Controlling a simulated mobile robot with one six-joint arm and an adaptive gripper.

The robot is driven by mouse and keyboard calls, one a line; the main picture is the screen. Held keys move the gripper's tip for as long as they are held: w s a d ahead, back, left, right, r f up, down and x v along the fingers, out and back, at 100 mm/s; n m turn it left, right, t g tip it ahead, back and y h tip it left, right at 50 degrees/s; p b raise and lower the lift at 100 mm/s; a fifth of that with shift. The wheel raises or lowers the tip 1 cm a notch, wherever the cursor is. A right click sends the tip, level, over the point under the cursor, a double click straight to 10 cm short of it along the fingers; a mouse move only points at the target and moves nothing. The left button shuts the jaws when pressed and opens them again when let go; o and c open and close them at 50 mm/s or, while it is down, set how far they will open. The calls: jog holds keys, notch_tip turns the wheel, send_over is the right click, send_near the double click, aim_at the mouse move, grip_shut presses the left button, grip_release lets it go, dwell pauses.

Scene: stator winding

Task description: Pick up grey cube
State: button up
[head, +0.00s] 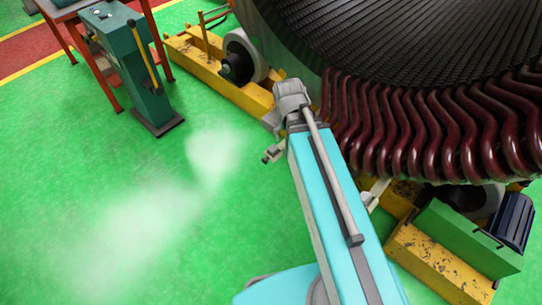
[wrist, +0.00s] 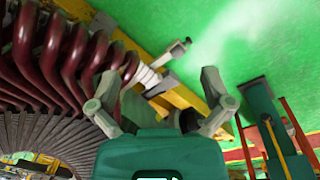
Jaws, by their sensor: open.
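I cannot make out a separate grey cube in either view. My gripper (wrist: 158,80) is open in the wrist view, its two grey fingers spread wide with nothing gripped between them. Behind the gap are a yellow beam, a pale ribbed part (wrist: 150,77) and a thin rod with a small grey block-like end (wrist: 180,47). I cannot tell whether that end is a cube. In the head view my cyan arm reaches up beside the stator, and my fingers cannot be told apart there. A small grey piece (head: 272,153) shows just left of the arm.
The large stator (head: 430,50) with dark red coils (head: 420,130) fills the upper right, close to my arm. A yellow beam (head: 215,75) with a roller (head: 243,56) stands behind. A green machine (head: 140,65) stands upper left. Green floor at left is clear.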

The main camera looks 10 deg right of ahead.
jog(key=w+a+f+m+t+h+b, duration=0.1)
jog(key=w+f+m+h+b, duration=0.2)
jog(key=w+f+b, duration=0.6)
jog(key=w+a+f+m+t+h+b, duration=0.1)
jog(key=w+f+m+t+h+b, duration=0.1)
jog(key=f+b, duration=1.1)
jog(key=m+t+h+b, duration=0.4)
jog(key=b, duration=1.7)
send_near(272, 149)
jog(key=s+a+r, duration=0.2)
jog(key=shift+w+a+f+m+b, duration=0.2)
jog(key=shift+w+f+m+b, duration=0.1)
jog(key=shift+b, duration=0.2)
jog(key=b+x, duration=0.3)
jog(key=x, duration=0.4)
jog(key=shift+b, duration=0.3)
jog(key=shift+x, duration=0.8)
